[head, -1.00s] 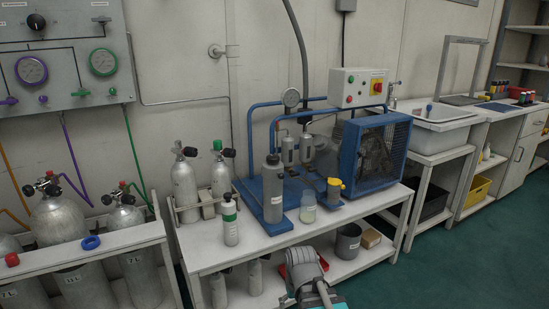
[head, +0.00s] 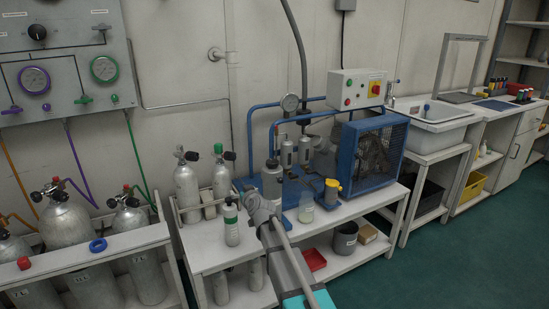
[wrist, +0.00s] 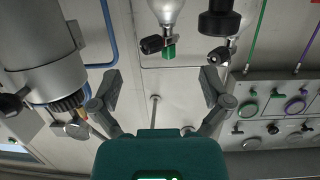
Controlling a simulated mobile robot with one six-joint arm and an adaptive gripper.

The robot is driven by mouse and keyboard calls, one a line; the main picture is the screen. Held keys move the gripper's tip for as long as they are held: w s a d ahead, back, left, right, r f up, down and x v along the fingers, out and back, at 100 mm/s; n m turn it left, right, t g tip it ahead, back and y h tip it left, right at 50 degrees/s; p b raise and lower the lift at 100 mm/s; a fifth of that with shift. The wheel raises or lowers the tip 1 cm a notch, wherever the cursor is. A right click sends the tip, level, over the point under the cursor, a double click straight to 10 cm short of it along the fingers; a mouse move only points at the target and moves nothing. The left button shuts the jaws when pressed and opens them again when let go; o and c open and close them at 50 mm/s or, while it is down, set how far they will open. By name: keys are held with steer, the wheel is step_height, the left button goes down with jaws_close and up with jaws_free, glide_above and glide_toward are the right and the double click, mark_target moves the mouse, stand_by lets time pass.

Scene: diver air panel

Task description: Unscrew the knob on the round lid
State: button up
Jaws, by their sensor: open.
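A grey upright canister (head: 271,181) with a narrower top stands on the bench, partly hidden by my arm. In the wrist view, which is upside down, a large grey cylinder (wrist: 40,65) at the left seems to be this canister. A dark ribbed knob-like part (wrist: 70,103) shows at its end. I cannot tell whether this is the knob on the round lid. My gripper (wrist: 161,80) is open with nothing between its fingers, and the cylinder lies outside them to the left. In the head view my gripper (head: 258,206) is in front of the canister.
A green-labelled bottle (head: 231,222) stands close left of my gripper. Two small tanks (head: 187,184) stand behind it.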

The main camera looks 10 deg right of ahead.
mark_target(276, 160)
steer(key=w+d+r+m+t+h+p, duration=0.1)
steer(key=w+d+r+m+t+h, duration=0.15)
steer(key=w+r+m+h, duration=1.25)
steer(key=s+a+f+m+g+h, duration=0.2)
steer(key=s+f+m+g+h, duration=0.2)
steer(key=g, duration=1.1)
steer(key=s+f+h, duration=0.3)
steer(key=f, duration=0.2)
steer(key=shift+m+p, duration=0.3)
steer(key=shift+d+g, duration=0.1)
steer(key=shift+g, duration=0.15)
steer(key=shift+w+d, duration=0.25)
steer(key=shift+d, duration=2)
steer(key=shift+w+d, duration=0.3)
steer(key=shift+d, duration=1.95)
steer(key=shift+w+d, duration=0.25)
steer(key=shift+d, duration=2)
